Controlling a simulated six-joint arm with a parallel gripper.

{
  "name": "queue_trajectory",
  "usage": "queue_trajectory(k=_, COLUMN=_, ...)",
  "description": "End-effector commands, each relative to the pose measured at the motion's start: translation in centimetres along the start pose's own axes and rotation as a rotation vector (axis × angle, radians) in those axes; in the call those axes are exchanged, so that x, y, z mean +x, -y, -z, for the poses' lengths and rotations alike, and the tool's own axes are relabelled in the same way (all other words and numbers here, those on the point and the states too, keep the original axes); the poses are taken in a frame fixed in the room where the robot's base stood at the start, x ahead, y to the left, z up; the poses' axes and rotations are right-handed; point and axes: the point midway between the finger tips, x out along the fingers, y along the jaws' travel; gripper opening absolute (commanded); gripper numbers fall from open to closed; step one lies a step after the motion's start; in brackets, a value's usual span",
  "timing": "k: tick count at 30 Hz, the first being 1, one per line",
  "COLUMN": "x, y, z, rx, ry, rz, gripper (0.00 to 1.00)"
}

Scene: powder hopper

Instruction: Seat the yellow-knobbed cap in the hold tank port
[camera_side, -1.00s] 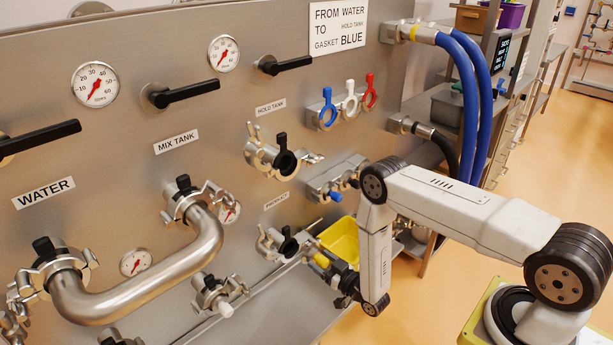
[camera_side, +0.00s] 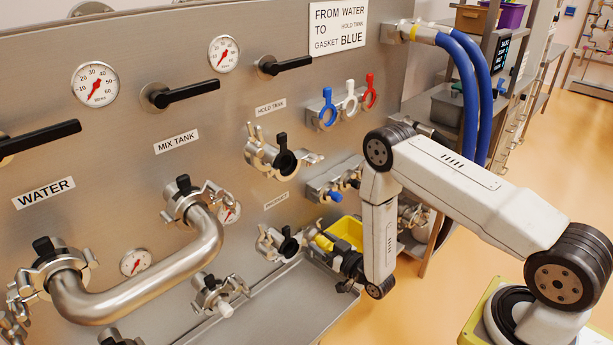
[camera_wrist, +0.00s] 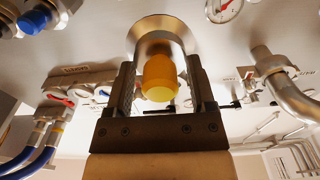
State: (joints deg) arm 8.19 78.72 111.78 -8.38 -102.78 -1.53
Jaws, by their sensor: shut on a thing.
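The hold tank port (camera_side: 285,160) is on the steel panel below its label (camera_side: 270,106), with its clamp hanging open and a dark round opening. My gripper (camera_side: 332,250) is below and to the right of this port in the side view. In the wrist view, my gripper (camera_wrist: 163,95) is shut on the yellow-knobbed cap (camera_wrist: 160,78), with the yellow knob between the jaws and the steel disc beyond. Only a bit of yellow knob shows in the side view (camera_side: 323,243). The hold tank port cannot be made out in the wrist view; the cap covers the middle.
A lower port (camera_side: 280,243) with a clamp sits close left of my gripper. A yellow bin (camera_side: 346,231) is just behind it. A steel elbow pipe (camera_side: 150,280) juts out at the left.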

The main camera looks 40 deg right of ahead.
Motion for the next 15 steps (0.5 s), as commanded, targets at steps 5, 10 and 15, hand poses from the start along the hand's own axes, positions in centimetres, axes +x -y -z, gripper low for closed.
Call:
queue_trajectory(k=5, x=0.2, y=0.0, z=3.7, rx=0.0, ry=-0.005, rz=0.0, gripper=0.0)
queue_trajectory(k=10, x=0.4, y=0.0, z=6.8, rx=-0.001, ry=-0.006, rz=0.0, gripper=0.0)
queue_trajectory(k=15, x=0.5, y=0.0, z=9.8, rx=-0.001, ry=-0.005, rz=0.0, gripper=0.0)
